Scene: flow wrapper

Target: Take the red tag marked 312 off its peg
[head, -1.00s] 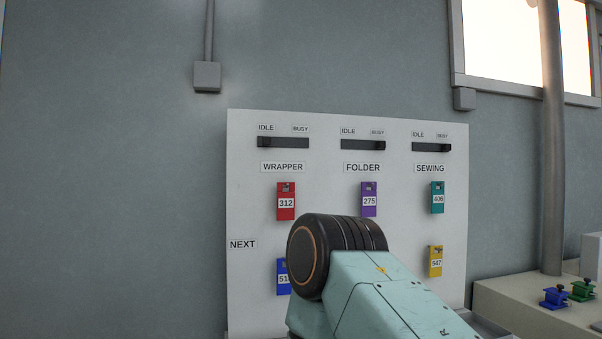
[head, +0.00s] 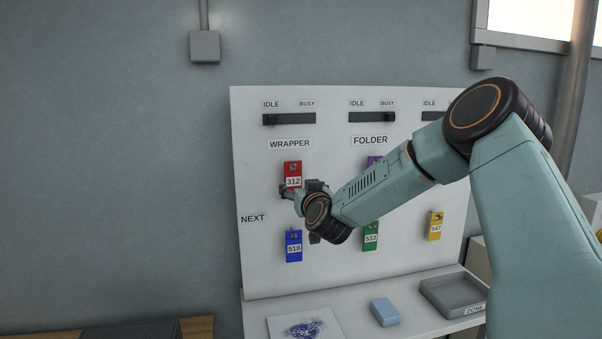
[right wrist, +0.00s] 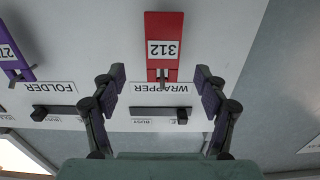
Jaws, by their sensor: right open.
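The red tag marked 312 (head: 292,170) hangs under the WRAPPER label on the white board. It also shows in the right wrist view (right wrist: 164,28), upside down there, between and beyond the fingertips. Its peg is too small to make out clearly. My right gripper (head: 288,190) is at the lower part of the red tag in the head view and covers its bottom edge. In the right wrist view the right gripper (right wrist: 160,80) has its two fingers wide apart, with nothing between them. My left gripper is not in view.
The blue tag 518 (head: 293,246) hangs just below, and the green tag 533 (head: 371,238) and yellow tag 547 (head: 435,227) to the right. A purple tag (right wrist: 14,58) is partly hidden. A shelf below holds a blue block (head: 385,312) and a grey DONE tray (head: 427,288).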

